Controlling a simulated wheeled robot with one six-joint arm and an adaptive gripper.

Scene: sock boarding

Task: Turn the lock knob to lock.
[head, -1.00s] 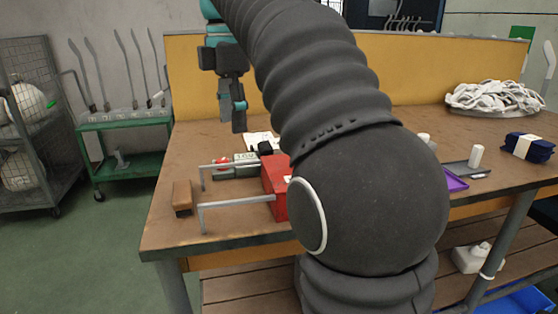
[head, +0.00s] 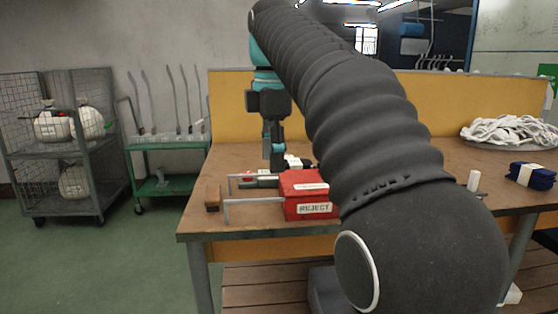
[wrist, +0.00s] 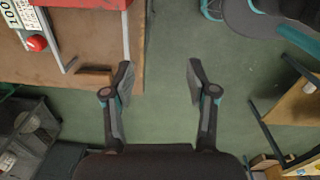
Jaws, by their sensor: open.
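A small round red knob (wrist: 34,44) shows at the upper left of the wrist view, beside a pale unit marked with digits (wrist: 14,14). I cannot tell if it is the lock knob or how it is turned. In the head view a low grey-green unit (head: 262,182) with a bit of red lies behind the rail by the red box. My gripper (wrist: 160,80) is open and empty. In the wrist view the floor shows between its fingers, with the knob off to their left. In the head view my gripper (head: 276,165) hangs above the table's left part.
A red box labelled REJECT (head: 305,192) with grey metal rails (head: 252,201) stands on the wooden table (head: 222,222). A brown block (head: 213,197) lies near the left edge. A yellow panel (head: 228,100) stands behind. My arm hides the table's middle.

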